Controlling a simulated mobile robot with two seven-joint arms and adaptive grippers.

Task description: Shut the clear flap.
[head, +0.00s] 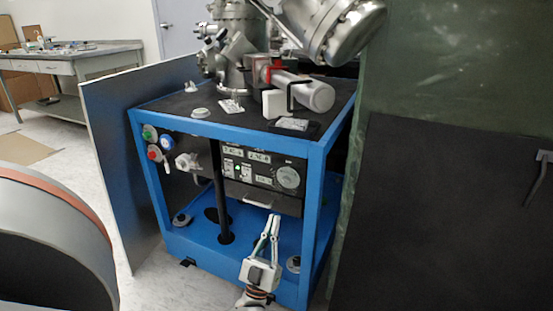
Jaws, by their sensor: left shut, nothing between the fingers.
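My left gripper (270,228) is at the lower middle of the head view, pointing up and away from me. Its pale fingers are together and hold nothing. It is in front of a blue-framed equipment cart (225,131), with its fingertips just below the dark control panel (262,174). A tall, smeared greenish sheet (440,60) stands to the right of the cart and looks see-through; it may be the clear flap, but I cannot tell for sure. I see no other clear flap. My right gripper does not show.
Metal vacuum parts (238,30) stand on the cart top. A grey board (125,150) leans along the cart's left side. A dark panel with a handle (538,176) fills the lower right. A workbench (75,62) is at the back left, with pale floor before it.

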